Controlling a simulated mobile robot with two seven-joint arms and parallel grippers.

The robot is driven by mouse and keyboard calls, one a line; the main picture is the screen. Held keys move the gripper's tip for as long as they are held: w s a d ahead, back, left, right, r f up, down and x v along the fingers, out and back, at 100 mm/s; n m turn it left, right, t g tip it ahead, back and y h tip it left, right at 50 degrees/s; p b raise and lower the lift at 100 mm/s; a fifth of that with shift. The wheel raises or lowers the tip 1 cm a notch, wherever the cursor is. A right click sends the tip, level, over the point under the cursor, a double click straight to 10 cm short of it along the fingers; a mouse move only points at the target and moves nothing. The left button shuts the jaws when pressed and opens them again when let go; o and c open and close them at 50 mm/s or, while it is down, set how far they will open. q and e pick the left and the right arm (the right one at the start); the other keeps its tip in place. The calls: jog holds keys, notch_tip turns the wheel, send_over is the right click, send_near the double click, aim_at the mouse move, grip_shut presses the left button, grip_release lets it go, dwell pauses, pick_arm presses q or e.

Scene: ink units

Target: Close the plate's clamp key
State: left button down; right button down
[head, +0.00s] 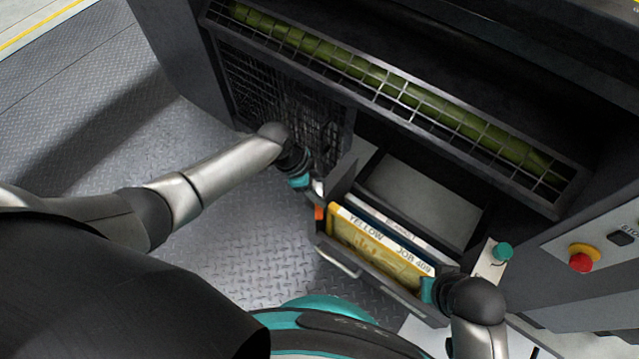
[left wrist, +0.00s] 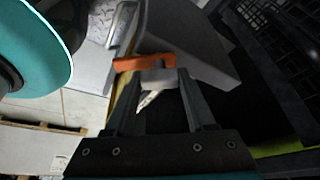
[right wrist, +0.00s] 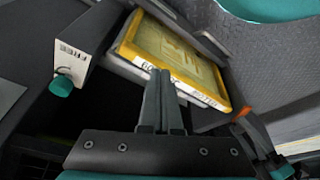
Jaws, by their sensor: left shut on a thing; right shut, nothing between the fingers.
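The plate (head: 372,252) has a yellow frame marked "YELLOW JOB 409" and stands in a dark drawer-like holder. The right wrist view shows its yellow frame and white label edge (right wrist: 175,55). The orange clamp key (head: 319,212) is at the plate's left end; in the left wrist view its orange part (left wrist: 145,62) lies just beyond my fingertips. My left gripper (left wrist: 160,76) is shut on a pale grey piece below the orange, apparently part of the key. My right gripper (right wrist: 160,74) is shut and empty at the plate's right end; whether it touches is unclear.
A teal knob (head: 502,250) sits on a pale panel right of the holder, marked "FREE" in the right wrist view. A red button (head: 581,261) is further right. A grille over a green roller (head: 400,95) stands above. A metal handle (head: 338,262) fronts the holder.

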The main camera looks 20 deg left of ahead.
pick_arm(q)
jog(key=n+p, duration=0.2)
jog(key=n+t+p, duration=0.1)
jog(key=n+p, duration=0.1)
jog(key=shift+r+n+t+y, duration=0.15)
jog(key=shift+n+t+y, duration=0.15)
jog(key=n+p, duration=0.2)
jog(key=n+t+y+p, duration=0.1)
jog(key=n+p, duration=0.1)
jog(key=n, duration=0.1)
jog(key=shift+y, duration=0.3)
jog(key=shift+n+t+p, duration=0.3)
jog(key=shift+n+p, duration=0.25)
jog(key=shift+n, duration=0.15)
pick_arm(e)
jog(key=s+d+f+g+h, duration=0.1)
jog(key=s+d+f, duration=0.6)
jog(key=s+f, duration=0.4)
jog(key=shift+s+d+f, duration=0.2)
jog(key=shift+s+f, duration=0.2)
jog(key=shift+f, duration=1.05)
pick_arm(q)
jog(key=shift+y, duration=0.3)
jog(key=shift+c, duration=1.2)
grip_release()
